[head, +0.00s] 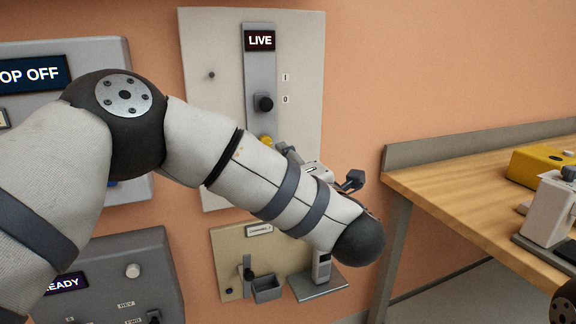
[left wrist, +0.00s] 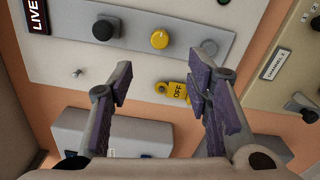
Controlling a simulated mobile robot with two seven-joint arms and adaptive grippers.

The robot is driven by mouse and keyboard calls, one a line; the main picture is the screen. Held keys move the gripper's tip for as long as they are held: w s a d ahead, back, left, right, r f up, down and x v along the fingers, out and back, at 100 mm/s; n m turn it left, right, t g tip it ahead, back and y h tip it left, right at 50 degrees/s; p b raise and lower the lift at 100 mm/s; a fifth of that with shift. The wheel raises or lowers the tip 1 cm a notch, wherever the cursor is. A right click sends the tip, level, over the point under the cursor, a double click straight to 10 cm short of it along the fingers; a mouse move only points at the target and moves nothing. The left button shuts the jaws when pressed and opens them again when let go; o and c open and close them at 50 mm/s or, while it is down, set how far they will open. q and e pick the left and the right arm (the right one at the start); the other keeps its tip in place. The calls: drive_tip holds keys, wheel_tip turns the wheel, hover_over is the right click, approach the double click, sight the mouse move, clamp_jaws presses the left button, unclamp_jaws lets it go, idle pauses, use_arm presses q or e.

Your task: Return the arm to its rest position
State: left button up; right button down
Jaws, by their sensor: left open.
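My left arm (head: 265,178) comes in from the left and stretches across the head view in front of the wall panels. Its elbow is bent and its wrist hides most of the left gripper there. In the left wrist view my left gripper (left wrist: 163,82) is open, its two fingers wide apart with nothing held between them. Beyond the fingers is the LIVE panel (left wrist: 72,40) with a black knob (left wrist: 105,28) and a yellow button (left wrist: 160,39). A yellow OFF tag (left wrist: 174,92) shows beside the right-hand finger; I cannot tell whether they touch. My right gripper is not seen.
A beige panel (head: 228,243) with a small shelf (head: 318,285) is below the forearm. A grey READY box (head: 120,260) is at lower left. A wooden bench (head: 450,190) stands at right, with a yellow device (head: 540,163) and a white device (head: 548,212).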

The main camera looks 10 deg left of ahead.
use_arm(q)
drive_tip(key=s+d+f+m+h, duration=0.25)
drive_tip(key=f+m+h, duration=0.35)
drive_tip(key=f+m, duration=0.8)
drive_tip(key=s+a+f+m+g+h, duration=0.1)
drive_tip(key=s+f+m+g+h, duration=0.1)
drive_tip(key=s+f, duration=0.45)
drive_tip(key=s+a+f+m+g+h, duration=0.1)
drive_tip(key=s+f+g+h, duration=0.2)
drive_tip(key=f, duration=0.7)
drive_tip(key=s+a+f+m+g, duration=0.2)
drive_tip(key=s+f, duration=0.2)
drive_tip(key=s, duration=0.4)
drive_tip(key=s+a+f+m+g, duration=0.25)
drive_tip(key=s+f, duration=0.25)
drive_tip(key=s, duration=0.3)
drive_tip(key=s+a+m+g, duration=0.2)
drive_tip(key=s+a+g, duration=0.1)
drive_tip(key=s, duration=0.8)
drive_tip(key=s+a+m+g+y, duration=0.1)
drive_tip(key=s+a+m+g, duration=0.2)
drive_tip(key=s, duration=0.9)
drive_tip(key=shift+g, duration=1.05)
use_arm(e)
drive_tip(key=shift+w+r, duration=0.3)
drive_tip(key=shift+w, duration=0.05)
use_arm(q)
drive_tip(key=shift+w, duration=0.15)
